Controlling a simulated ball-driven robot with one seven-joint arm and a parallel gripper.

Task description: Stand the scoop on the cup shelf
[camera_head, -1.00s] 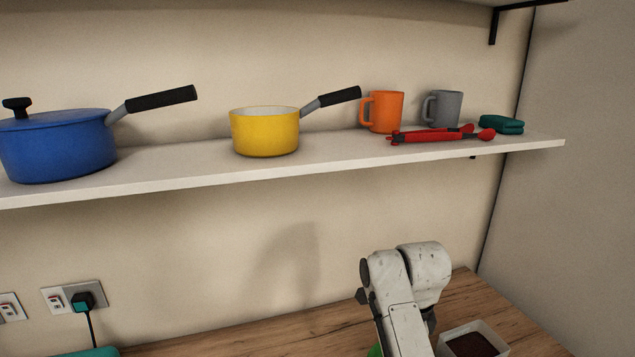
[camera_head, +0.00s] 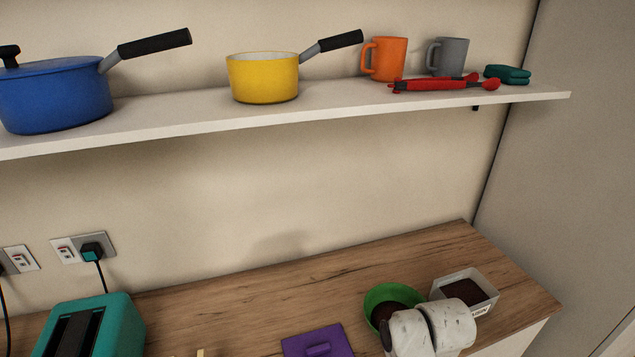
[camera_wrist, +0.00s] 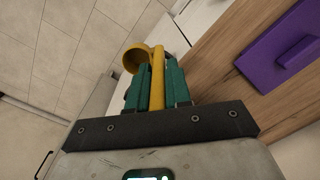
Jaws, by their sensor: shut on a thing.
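In the wrist view my gripper (camera_wrist: 158,92) has teal fingers shut on the handle of a yellow scoop (camera_wrist: 136,59). The scoop's round bowl sticks out past the fingertips, over the counter's front edge. The gripper is outside the head view, where only white parts of my arm show at the bottom right. The shelf (camera_head: 330,108) runs along the wall in the head view. An orange mug (camera_head: 386,60) and a grey mug (camera_head: 447,57) stand near its right end.
A yellow saucepan (camera_head: 263,78) and blue pot (camera_head: 55,97) stand further left. Below are a green bowl (camera_head: 375,297), an open tub (camera_head: 465,290), a purple lid (camera_head: 318,342) and a teal toaster (camera_head: 92,328).

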